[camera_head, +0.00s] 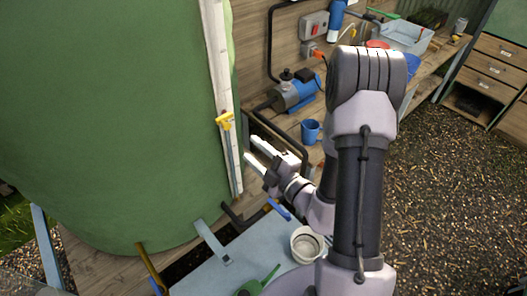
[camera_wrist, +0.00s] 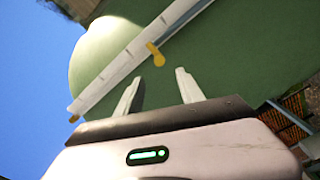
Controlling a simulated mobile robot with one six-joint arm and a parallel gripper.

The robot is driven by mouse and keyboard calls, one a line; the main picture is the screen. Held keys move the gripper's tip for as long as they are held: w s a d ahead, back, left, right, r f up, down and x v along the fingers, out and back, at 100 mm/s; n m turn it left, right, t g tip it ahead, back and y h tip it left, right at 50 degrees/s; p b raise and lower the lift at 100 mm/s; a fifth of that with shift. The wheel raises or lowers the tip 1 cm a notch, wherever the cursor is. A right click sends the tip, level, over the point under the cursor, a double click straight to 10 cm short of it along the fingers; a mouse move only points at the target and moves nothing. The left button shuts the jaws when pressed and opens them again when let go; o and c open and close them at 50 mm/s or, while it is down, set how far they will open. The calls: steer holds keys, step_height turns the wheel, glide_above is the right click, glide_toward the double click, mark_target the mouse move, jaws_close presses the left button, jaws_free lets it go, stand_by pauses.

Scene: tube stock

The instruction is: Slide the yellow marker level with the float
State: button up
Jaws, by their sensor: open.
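The yellow marker (camera_head: 225,120) sits on a pale upright board (camera_head: 217,60) fixed to the side of the large green tank (camera_head: 110,110). In the wrist view the marker (camera_wrist: 155,52) shows on the diagonal pale board (camera_wrist: 120,68), beyond my fingertips. My gripper (camera_head: 250,147) is open and empty, to the right of the board and a little lower than the marker in the head view. In the wrist view its two pale fingers (camera_wrist: 159,74) stand apart, with the marker past the gap and not touched. I cannot make out the float in either view.
A wooden bench behind holds a blue pump (camera_head: 295,92), a blue mug (camera_head: 310,131) and a grey tub (camera_head: 403,38). A black pipe runs close to my gripper. A white pot (camera_head: 307,244) stands on a pale blue surface below. Gravel lies open at right.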

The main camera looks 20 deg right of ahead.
steer(key=p+v, duration=0.2)
steer(key=v, duration=0.1)
steer(key=shift+s+d, duration=0.15)
steer(key=shift+s, duration=0.2)
steer(key=shift+r, duration=0.1)
